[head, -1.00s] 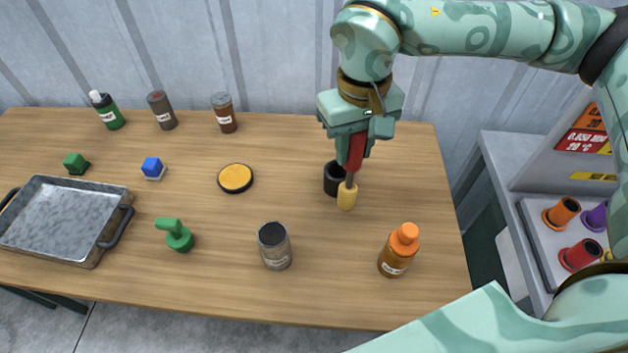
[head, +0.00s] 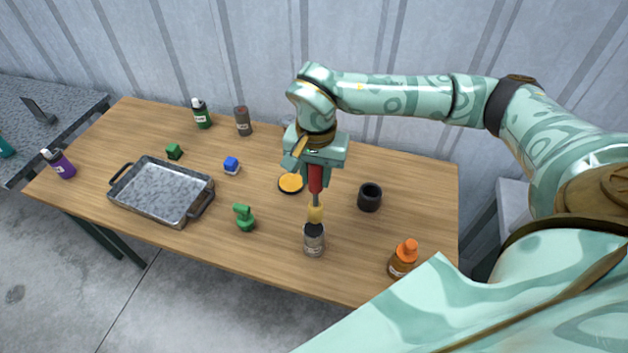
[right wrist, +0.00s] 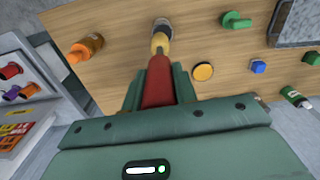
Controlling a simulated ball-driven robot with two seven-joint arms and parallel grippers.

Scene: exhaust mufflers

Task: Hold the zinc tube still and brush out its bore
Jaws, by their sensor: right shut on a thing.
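My right gripper (head: 316,167) is shut on the red handle of a brush (head: 315,184), which hangs with its yellow head down. The zinc tube (head: 314,244) is a short grey upright cylinder with a dark top and a label, near the table's front edge. The yellow head is right over the tube's top; I cannot tell whether its tip has entered the bore. The right wrist view shows the red handle (right wrist: 158,85) in the jaws and the tube (right wrist: 162,22) beyond the yellow head. My left gripper is not in view.
A black cup (head: 369,198) stands right of the brush, and an orange-capped bottle (head: 403,259) at the front right. A green knobbed thing (head: 244,218) stands left of the tube, with a metal tray (head: 160,191) farther left.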

